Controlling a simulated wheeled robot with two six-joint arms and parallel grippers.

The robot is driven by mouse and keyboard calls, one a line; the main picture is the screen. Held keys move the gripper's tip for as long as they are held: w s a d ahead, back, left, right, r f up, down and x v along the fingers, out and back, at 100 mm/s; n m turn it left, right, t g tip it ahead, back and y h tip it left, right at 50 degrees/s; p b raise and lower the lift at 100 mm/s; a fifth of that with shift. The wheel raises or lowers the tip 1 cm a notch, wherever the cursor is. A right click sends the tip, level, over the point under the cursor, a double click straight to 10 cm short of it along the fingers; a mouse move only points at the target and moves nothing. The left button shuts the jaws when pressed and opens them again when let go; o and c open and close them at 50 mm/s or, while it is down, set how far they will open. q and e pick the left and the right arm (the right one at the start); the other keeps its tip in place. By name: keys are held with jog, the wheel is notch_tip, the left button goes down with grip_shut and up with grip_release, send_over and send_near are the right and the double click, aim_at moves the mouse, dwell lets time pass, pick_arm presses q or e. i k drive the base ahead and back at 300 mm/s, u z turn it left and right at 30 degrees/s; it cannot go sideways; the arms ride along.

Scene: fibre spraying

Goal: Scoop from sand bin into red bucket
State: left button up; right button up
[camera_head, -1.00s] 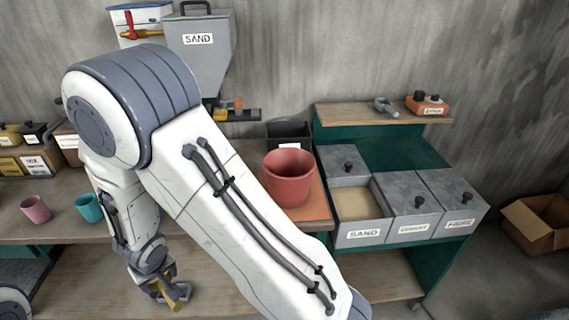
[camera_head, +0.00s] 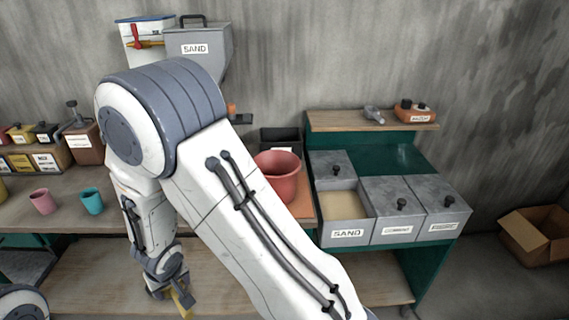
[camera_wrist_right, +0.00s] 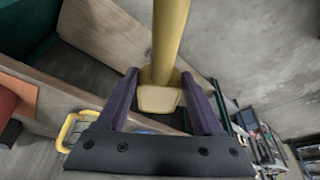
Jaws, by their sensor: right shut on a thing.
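The sand bin (camera_head: 330,237) is the left grey bin in the front row on the right, labelled SAND. It is open at the top and pale sand (camera_head: 342,204) shows inside. The red bucket (camera_head: 284,187) stands upright on the bench just left of it, partly hidden by my right arm. My right gripper (camera_head: 181,297) hangs low at the bench front, left of bucket and bin. It is shut on a yellow-handled tool (camera_head: 186,300). In the right wrist view the yellow handle (camera_wrist_right: 168,45) sits between the purple fingers; no scoop head can be made out.
Two closed grey bins (camera_head: 398,226) stand right of the sand bin. A pink cup (camera_head: 43,202) and a teal cup (camera_head: 92,203) stand on the left bench. A grey SAND hopper (camera_head: 196,50) is behind my arm. A cardboard box (camera_head: 538,236) lies at far right.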

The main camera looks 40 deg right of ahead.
aim_at(281, 168)
jog(key=z, duration=0.75)
jog(key=i, duration=0.45)
